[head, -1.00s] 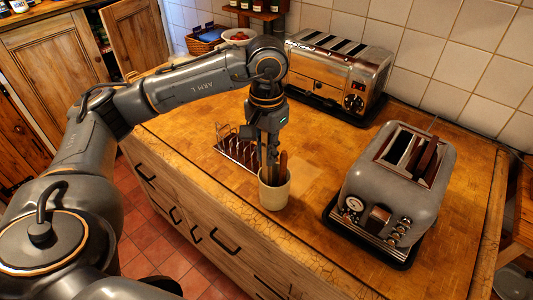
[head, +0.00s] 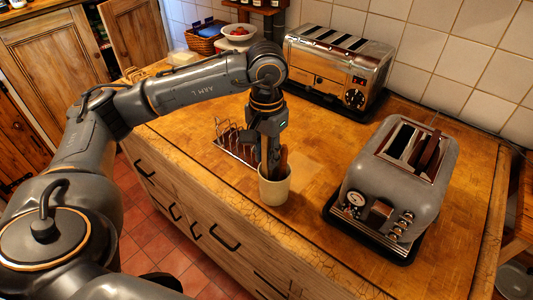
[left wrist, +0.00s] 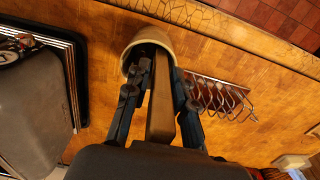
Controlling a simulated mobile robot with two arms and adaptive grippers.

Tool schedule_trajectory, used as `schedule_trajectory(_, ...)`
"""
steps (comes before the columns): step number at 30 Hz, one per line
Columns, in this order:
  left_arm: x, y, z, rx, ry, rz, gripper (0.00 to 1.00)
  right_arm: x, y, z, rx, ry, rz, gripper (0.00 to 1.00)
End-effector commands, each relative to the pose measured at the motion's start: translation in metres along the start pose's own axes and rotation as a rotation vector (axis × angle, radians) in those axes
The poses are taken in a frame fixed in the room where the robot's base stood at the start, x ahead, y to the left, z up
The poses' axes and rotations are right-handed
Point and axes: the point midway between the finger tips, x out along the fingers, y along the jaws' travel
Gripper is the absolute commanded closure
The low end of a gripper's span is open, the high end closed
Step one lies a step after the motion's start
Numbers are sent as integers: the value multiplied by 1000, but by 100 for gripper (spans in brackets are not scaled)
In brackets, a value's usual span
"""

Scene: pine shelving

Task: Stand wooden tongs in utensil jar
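The wooden tongs (left wrist: 160,100) stand in the utensil jar, their lower end inside its mouth. In the head view a brown upright piece (head: 284,160) rises above the rim beside my gripper. The cream utensil jar (head: 274,188) stands upright on the worktop; it also shows in the left wrist view (left wrist: 150,36). My left gripper (left wrist: 162,72) points down at the jar's mouth, one finger on each side of the tongs, with narrow gaps showing. It looks open. The tongs' lower tips are hidden in the jar. My right gripper is out of view.
A wire toast rack (head: 235,143) stands close left of the jar. A grey toaster (head: 395,185) is to the right, and a steel toaster (head: 335,70) at the back. A white bowl (head: 239,33) and a basket (head: 205,40) are at the back left. The wooden worktop (head: 310,230) is clear in front.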

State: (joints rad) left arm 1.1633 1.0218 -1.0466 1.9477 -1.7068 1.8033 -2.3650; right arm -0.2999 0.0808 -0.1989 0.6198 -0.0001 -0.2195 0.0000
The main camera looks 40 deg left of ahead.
Motion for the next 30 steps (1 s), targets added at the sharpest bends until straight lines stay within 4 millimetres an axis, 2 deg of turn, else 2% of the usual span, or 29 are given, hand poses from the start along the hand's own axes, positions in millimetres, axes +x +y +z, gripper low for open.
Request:
schedule_trajectory(11,-2,0,0,0,0,0,63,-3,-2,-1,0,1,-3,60)
schedule_trajectory(17,-19,0,0,0,0,0,63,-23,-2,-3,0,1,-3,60)
schedule_trajectory(18,-22,0,-2,0,6,0,63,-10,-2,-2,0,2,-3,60)
schedule_trajectory(26,-86,1,-1,2,7,1,63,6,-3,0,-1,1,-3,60)
schedule_trajectory(30,-111,0,-1,-1,4,0,63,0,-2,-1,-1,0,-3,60)
